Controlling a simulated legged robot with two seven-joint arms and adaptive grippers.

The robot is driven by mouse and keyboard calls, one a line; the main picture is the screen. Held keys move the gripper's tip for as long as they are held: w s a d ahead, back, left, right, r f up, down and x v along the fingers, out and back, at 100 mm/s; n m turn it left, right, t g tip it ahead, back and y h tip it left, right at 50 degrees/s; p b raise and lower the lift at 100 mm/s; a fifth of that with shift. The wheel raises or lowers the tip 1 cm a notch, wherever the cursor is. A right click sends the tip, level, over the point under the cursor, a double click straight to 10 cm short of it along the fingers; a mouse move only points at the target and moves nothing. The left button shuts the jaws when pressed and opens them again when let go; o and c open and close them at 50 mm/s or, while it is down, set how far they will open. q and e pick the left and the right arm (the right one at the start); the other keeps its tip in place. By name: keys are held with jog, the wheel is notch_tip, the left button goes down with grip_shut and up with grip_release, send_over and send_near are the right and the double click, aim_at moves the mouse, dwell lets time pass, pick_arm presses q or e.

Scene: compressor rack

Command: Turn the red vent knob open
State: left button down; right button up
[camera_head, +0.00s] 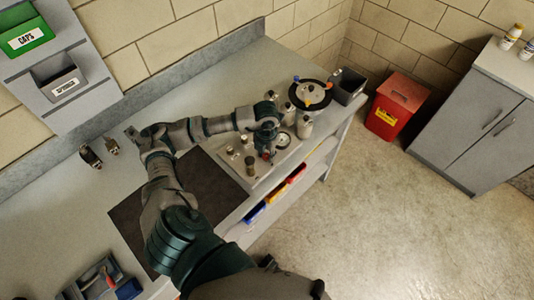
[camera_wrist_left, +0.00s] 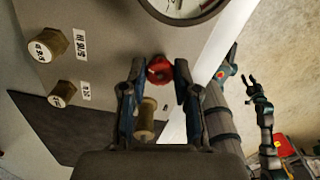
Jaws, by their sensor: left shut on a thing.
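The red vent knob (camera_wrist_left: 159,70) sits between the two fingertips of my left gripper (camera_wrist_left: 160,78) in the left wrist view. The fingers are shut on it from both sides. In the head view, my left gripper (camera_head: 267,150) points down at the compressor panel (camera_head: 237,164) on the bench, and the knob is mostly hidden there. A brass fitting (camera_wrist_left: 146,118) shows beyond the fingers, nearer the palm. My right gripper (camera_wrist_left: 249,82) appears small at the right of the left wrist view, away from the panel; its finger opening is too small to judge.
A round gauge (camera_wrist_left: 185,5) lies close beyond the knob. Labelled brass knobs (camera_wrist_left: 47,45) stand on the panel to the left. A dark mat (camera_head: 135,215) lies on the bench.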

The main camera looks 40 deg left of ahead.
aim_at(266, 155)
pick_arm(q)
jog(key=shift+s+f+n, duration=0.15)
jog(key=shift+n, duration=1.85)
jog(key=c, duration=0.8)
grip_release()
jog(key=shift+c, duration=0.2)
notch_tip(266, 155, up, 12)
jog(key=shift+a, duration=0.1)
